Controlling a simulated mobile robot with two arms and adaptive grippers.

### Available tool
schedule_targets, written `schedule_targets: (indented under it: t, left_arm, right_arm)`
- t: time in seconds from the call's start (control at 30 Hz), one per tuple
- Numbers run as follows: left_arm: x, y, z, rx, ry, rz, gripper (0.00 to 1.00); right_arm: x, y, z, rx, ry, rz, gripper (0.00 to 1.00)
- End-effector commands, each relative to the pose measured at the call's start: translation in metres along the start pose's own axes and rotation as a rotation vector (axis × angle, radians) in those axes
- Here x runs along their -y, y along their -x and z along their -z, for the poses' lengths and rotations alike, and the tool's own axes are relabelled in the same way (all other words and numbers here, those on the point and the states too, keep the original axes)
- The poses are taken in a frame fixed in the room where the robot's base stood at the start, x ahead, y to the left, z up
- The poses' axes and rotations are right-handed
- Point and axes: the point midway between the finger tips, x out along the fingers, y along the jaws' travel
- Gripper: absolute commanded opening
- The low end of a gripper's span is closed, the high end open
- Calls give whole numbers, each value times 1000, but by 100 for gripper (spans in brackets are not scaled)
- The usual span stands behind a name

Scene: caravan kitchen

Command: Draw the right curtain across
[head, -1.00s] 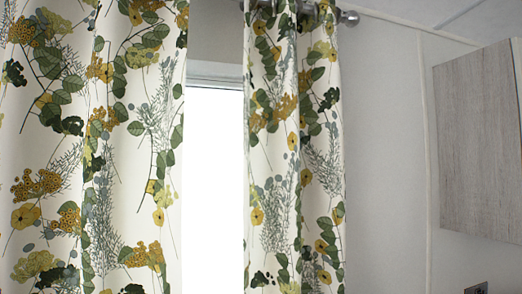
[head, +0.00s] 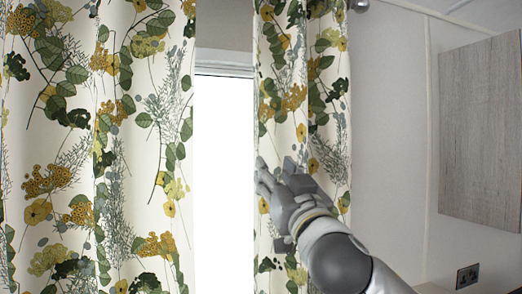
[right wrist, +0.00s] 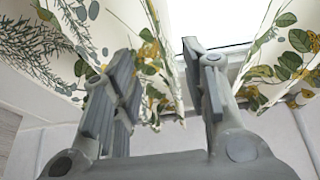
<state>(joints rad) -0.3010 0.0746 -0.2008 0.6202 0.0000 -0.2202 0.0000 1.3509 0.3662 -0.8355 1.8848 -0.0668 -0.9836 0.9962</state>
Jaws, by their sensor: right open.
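The right curtain (head: 329,100), white with green and yellow leaves, hangs gathered right of the bright window gap. The left curtain (head: 100,130), in the same print, hangs on the left. My right gripper (head: 276,168) is open in front of the right curtain's lower part, near its inner edge. In the right wrist view, the right curtain (right wrist: 80,40) hangs behind and between the spread fingers (right wrist: 158,65); whether it touches them I cannot tell. The left curtain (right wrist: 290,50) is at the right there. My left gripper is not in view.
The window (head: 224,170) shows as a bright strip between the curtains. A curtain rod end (head: 360,5) is at the top. A wood-grain cabinet (head: 480,130) hangs on the right wall, with a socket (head: 467,276) below it. The wall between curtain and cabinet is bare.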

Motion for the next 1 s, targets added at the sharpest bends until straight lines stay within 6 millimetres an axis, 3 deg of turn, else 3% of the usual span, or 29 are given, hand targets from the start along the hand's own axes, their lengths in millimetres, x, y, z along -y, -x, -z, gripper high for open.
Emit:
schedule_targets:
  t: [0.5, 0.7, 1.0]
  left_arm:
    - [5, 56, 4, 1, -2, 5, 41]
    - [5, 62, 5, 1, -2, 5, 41]
    - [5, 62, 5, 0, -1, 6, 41]
  right_arm:
    - [-1, -87, 3, 2, 1, -2, 41]
    - [0, -100, 0, 3, 1, -1, 41]
    - [-1, -102, -1, 2, 0, -1, 41]
